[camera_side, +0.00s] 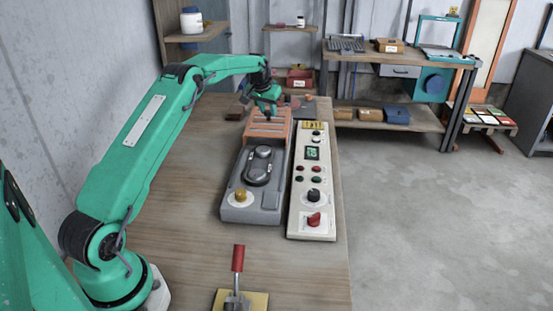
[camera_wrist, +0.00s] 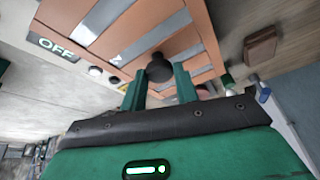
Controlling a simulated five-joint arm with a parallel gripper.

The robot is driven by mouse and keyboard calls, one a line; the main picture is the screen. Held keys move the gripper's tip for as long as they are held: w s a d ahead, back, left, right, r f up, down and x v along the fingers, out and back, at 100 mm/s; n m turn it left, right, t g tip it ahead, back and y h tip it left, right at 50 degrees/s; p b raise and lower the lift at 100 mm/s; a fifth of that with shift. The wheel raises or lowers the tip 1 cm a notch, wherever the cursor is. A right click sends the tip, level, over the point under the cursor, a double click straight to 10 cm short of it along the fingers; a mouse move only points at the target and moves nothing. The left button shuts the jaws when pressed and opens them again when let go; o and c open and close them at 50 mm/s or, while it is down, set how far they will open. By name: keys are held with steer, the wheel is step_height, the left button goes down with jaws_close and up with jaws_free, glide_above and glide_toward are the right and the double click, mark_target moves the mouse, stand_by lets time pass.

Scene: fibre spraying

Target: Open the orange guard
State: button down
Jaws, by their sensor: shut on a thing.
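The orange guard (camera_side: 266,128) is at the far end of the grey machine (camera_side: 242,215). It is a slotted panel, and it fills the upper middle of the wrist view (camera_wrist: 190,42). A round black knob (camera_wrist: 159,67) stands out from it. My gripper (camera_side: 268,108) is over the guard in the side view. In the wrist view its two green fingers (camera_wrist: 158,86) are on either side of the knob, shut on it. My gripper hides part of the guard's far side in the side view. How far the guard is tilted is hard to tell.
A pale control panel (camera_side: 325,190) with a display, buttons and knobs stands right beside the machine. A red-handled clamp (camera_side: 238,260) is at the bench's near edge. A red box (camera_side: 300,78) is behind. Bare wooden bench (camera_side: 185,185) lies left of the machine.

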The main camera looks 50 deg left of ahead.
mark_target(264, 124)
steer(key=shift+a+r, duration=0.1)
steer(key=shift+a, duration=0.2)
steer(key=c, duration=1.1)
jaws_free()
steer(key=shift+w, duration=0.1)
steer(key=shift+d, duration=0.1)
steer(key=v, duration=0.7)
steer(key=shift+s+r, duration=0.2)
steer(key=shift+r, duration=0.15)
steer(key=shift+d, duration=0.1)
